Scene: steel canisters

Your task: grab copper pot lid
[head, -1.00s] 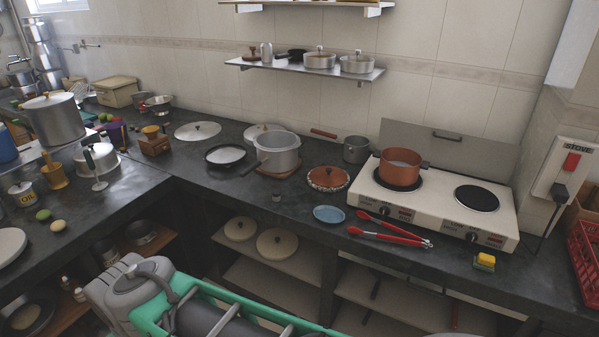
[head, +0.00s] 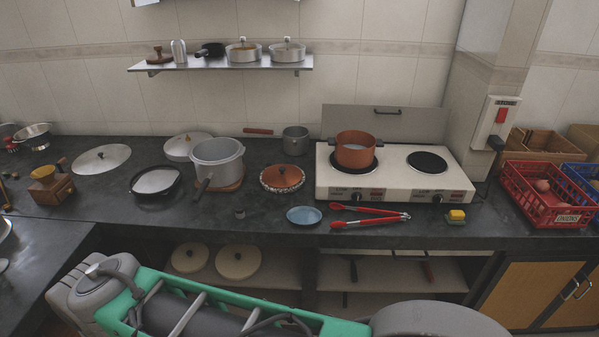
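The copper pot lid (head: 282,177) lies on the dark counter, left of the white two-burner stove. It is round and copper-brown with a small dark knob, and it rests on a speckled round piece whose rim shows around it. The copper pot (head: 355,149) stands on the stove's left burner. My arm crosses the bottom of the head view, in front of the counter. My gripper's fingers do not show in this view.
A grey pot (head: 217,160) stands close left of the lid. A blue plate (head: 304,215) and red tongs (head: 368,216) lie in front and to the right. The stove (head: 393,185) borders the right side.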

